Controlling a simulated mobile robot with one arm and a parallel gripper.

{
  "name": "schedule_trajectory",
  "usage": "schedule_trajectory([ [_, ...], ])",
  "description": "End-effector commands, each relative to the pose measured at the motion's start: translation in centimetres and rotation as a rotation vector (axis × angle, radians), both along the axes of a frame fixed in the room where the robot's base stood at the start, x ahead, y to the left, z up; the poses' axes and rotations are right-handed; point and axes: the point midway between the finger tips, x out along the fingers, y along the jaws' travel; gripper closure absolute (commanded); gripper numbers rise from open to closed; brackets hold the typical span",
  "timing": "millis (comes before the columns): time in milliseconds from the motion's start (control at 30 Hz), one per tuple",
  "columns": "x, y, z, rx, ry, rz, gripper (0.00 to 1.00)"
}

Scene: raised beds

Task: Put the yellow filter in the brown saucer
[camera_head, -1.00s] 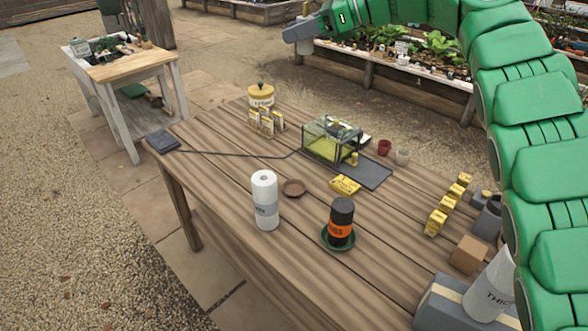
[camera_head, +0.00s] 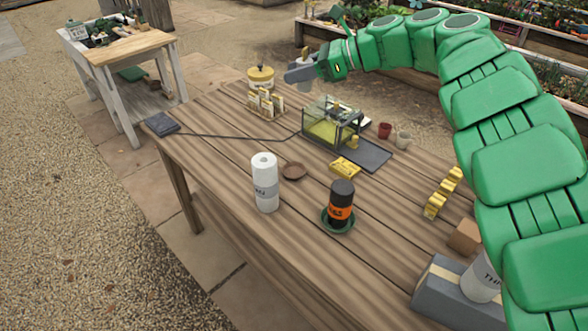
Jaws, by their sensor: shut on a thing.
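My gripper (camera_head: 299,73) is in the air above the table's far side, behind the glass tank. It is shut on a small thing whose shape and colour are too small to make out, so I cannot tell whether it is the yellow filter. Other yellow things show: a flat yellow packet (camera_head: 345,167) right of the saucer, a small yellow piece (camera_head: 353,142) by the tank, and yellow blocks (camera_head: 434,206) in a row at right.
A glass tank (camera_head: 318,128) stands on a dark mat (camera_head: 374,154). A white roll (camera_head: 265,185) and a black bottle with an orange label (camera_head: 341,196) in a green saucer (camera_head: 326,222) stand in front. Red (camera_head: 384,130) and pale (camera_head: 403,140) pots stand beyond. A yellow-lidded jar (camera_head: 261,79) is at back left.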

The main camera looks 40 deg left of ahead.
Motion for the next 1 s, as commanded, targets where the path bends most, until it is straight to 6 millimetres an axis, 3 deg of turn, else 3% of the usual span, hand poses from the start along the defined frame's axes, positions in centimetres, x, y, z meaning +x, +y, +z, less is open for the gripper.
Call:
schedule_trajectory([
  [267,-0.1,0.0,-8.3,-0.004,0.007,0.000,0.89],
  [500,-0.2,0.0,-17.9,-0.004,0.010,0.002,0.89],
  [600,-0.2,0.0,-20.8,-0.003,0.006,0.000,0.89],
  [800,-0.2,0.1,-24.6,0.000,0.005,0.004,0.89],
  [1000,-0.1,0.1,-26.1,-0.001,0.001,0.004,0.89],
])
